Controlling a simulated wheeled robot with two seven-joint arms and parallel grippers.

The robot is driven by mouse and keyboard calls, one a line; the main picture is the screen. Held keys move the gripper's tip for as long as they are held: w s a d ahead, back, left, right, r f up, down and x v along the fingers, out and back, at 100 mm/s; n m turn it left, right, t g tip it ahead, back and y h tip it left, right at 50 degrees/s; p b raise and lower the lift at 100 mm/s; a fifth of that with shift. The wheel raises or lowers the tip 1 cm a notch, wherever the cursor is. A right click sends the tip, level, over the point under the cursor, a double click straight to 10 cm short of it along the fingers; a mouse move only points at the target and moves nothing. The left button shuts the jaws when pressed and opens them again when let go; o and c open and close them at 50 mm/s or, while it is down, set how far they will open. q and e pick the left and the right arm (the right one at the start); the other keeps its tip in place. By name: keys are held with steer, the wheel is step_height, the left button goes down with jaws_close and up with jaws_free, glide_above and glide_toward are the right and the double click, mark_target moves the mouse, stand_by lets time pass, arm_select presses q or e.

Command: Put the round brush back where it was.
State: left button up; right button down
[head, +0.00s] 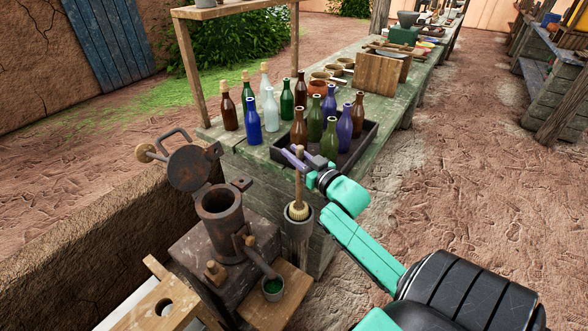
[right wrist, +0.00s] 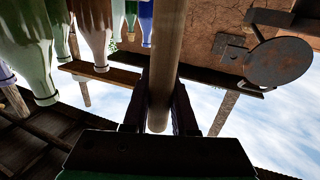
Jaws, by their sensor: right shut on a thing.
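The round brush (head: 298,210) has a wooden handle and a pale bristle head, and it hangs upright, head down. My right gripper (head: 303,161) is shut on the upper part of its handle. In the right wrist view the handle (right wrist: 167,50) runs between the fingers (right wrist: 160,112). The bristle head is at the mouth of a grey cylindrical holder (head: 297,242) beside the bench; I cannot tell how far it is inside. My left gripper is not in view.
A dark tray (head: 361,148) of bottles stands on the green bench just behind my right gripper, with more bottles (head: 253,120) to the left. Open ground lies right.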

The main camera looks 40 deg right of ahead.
step_height(320, 180, down, 5)
steer(key=shift+f, duration=0.2)
steer(key=c, duration=0.7)
jaws_free()
steer(key=s, duration=1.2)
steer(key=s+f+m+g+h, duration=0.1)
steer(key=s+f+g, duration=0.25)
steer(key=f, duration=1.05)
steer(key=s+f+g, duration=0.3)
steer(key=f+g, duration=0.1)
steer(key=f, duration=1)
steer(key=s+a+f+n+g, duration=0.1)
steer(key=s+a+f+g, duration=0.2)
steer(key=s+f, duration=0.4)
steer(key=s+a+f+n+g+y, duration=0.1)
steer(key=s+a+f+g, duration=0.2)
steer(key=s+a+f, duration=0.2)
steer(key=s+a+f+n+g, duration=0.1)
steer(key=s+a+f+g, duration=0.2)
steer(key=s+f, duration=0.6)
steer(key=shift+s+a+f+n, duration=0.3)
steer(key=shift+s+a, duration=0.25)
steer(key=shift+a, duration=0.05)
